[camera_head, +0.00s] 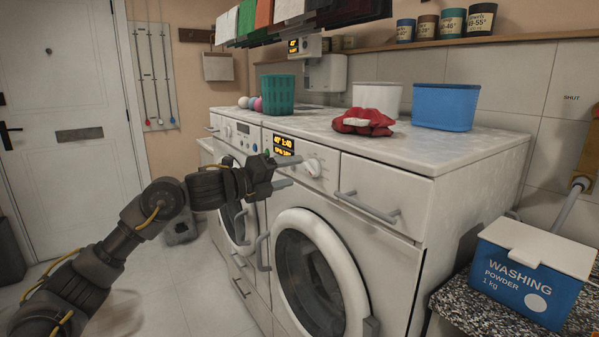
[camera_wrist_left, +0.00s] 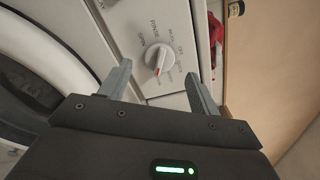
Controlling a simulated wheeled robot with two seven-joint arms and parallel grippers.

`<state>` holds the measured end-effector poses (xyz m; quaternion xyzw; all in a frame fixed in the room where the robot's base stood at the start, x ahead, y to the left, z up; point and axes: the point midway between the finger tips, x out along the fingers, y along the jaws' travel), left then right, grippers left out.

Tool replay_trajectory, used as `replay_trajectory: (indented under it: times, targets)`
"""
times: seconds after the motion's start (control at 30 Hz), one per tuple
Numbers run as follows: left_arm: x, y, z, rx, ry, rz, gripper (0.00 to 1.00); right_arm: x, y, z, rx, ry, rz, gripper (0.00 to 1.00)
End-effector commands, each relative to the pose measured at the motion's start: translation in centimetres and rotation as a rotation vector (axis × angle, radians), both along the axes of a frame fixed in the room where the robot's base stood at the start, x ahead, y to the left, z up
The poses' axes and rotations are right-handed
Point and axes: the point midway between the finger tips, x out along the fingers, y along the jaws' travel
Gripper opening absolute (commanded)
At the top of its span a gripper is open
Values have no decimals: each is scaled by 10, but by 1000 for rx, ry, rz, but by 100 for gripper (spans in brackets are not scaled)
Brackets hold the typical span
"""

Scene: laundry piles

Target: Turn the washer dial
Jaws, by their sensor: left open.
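The washer dial (camera_head: 312,168) is a round white knob on the front panel of the near washer (camera_head: 355,270), right of a lit orange display (camera_head: 284,145). In the left wrist view the dial (camera_wrist_left: 159,58) has a red pointer mark and printed settings around it. My left gripper (camera_head: 291,172) is open and empty in front of the panel, just left of the dial in the head view. In the left wrist view the fingers of my left gripper (camera_wrist_left: 160,83) spread to either side below the dial, apart from it. My right gripper is not in view.
A drawer handle (camera_head: 367,207) sticks out right of the dial. The round washer door (camera_head: 318,275) is below. On the worktop are a green basket (camera_head: 278,94), a red cloth (camera_head: 363,122) and a blue bin (camera_head: 446,106). A washing powder box (camera_head: 530,272) stands at right.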

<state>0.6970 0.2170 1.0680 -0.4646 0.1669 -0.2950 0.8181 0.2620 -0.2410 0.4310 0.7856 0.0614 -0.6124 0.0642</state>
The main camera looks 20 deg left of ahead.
Motion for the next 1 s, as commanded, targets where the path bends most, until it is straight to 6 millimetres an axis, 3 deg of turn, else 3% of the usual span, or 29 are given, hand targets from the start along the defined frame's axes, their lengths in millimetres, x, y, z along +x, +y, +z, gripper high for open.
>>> replay_trajectory:
  times: [0.2, 0.4, 1.0]
  targets:
    - [-31, 27, -2, 3, 1, 2, 63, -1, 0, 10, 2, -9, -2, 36]
    - [-46, 38, -1, 2, -1, 1, 63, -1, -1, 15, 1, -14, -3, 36]
    - [-46, 42, 0, -19, 19, 14, 63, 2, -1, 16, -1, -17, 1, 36]
